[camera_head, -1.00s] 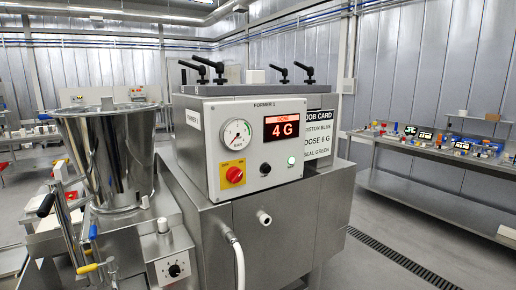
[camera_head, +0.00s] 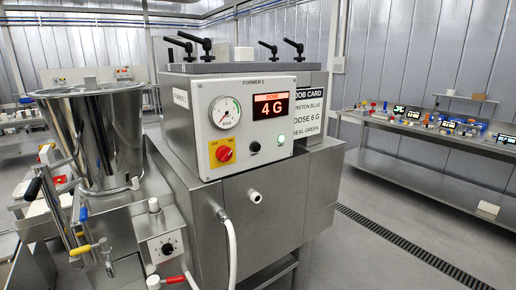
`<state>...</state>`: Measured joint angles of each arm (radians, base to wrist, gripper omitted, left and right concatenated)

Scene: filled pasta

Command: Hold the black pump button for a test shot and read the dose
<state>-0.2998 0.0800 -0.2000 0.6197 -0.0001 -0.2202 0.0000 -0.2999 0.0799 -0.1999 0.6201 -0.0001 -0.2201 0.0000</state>
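The dose display (camera_head: 271,108) reads DOSE 4 G in red. A job card (camera_head: 310,110) at the right side reads piston blue, dose 6 G, seal green, partly hidden by the box. Neither of my grippers is in view.
A steel hopper (camera_head: 104,140) stands at left with blue and yellow handled valves below it. A small knob box (camera_head: 168,246) and a white hose (camera_head: 232,250) are in front. A bench (camera_head: 415,130) with several small items stands at right. The floor between is clear, with a drain grate (camera_head: 400,250).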

